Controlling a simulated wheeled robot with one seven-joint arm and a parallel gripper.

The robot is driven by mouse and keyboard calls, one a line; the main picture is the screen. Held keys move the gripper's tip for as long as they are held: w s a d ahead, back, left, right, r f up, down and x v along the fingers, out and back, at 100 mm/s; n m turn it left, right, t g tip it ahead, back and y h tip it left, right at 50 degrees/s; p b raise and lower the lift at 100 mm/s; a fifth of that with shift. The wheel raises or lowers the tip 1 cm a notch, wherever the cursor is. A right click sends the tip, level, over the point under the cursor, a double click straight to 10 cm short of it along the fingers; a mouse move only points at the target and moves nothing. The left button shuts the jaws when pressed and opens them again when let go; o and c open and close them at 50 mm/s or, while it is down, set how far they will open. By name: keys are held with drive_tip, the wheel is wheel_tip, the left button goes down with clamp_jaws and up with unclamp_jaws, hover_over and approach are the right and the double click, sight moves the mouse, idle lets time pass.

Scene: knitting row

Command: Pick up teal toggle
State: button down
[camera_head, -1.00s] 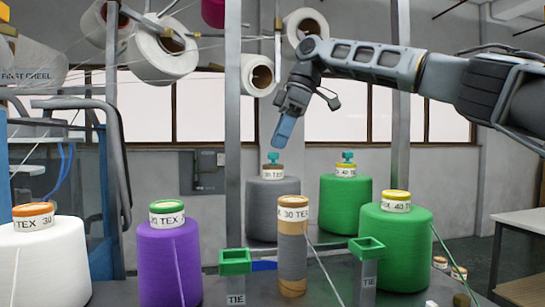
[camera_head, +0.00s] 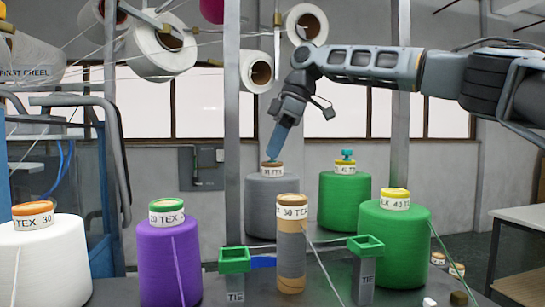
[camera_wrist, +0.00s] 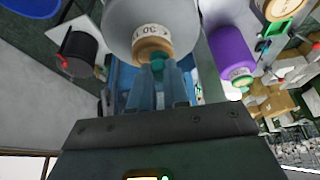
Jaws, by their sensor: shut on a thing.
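My gripper (camera_head: 273,153) points down at the top of the grey yarn cone (camera_head: 270,206) at the back. It is shut on a teal toggle (camera_wrist: 157,63), which shows between the fingers in the wrist view, at the cone's tan cap (camera_wrist: 152,48). In the head view the fingers hide most of this toggle. I cannot tell whether it still touches the cap. A second teal toggle (camera_head: 347,155) stands on the yellow-capped green cone (camera_head: 345,203) at the back, to the right of my gripper.
In front stand a white cone (camera_head: 45,265), a purple cone (camera_head: 170,262), a tan-and-grey tube (camera_head: 291,245) and a larger green cone (camera_head: 395,248). Two green-topped TIE posts (camera_head: 235,260) flank the tube. Metal uprights and taut threads cross the space around my arm.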

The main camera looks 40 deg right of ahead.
drive_tip(key=shift+r, duration=0.1)
wheel_tip(320, 180, up, 10)
drive_tip(key=shift+b, duration=0.35)
idle(0.3)
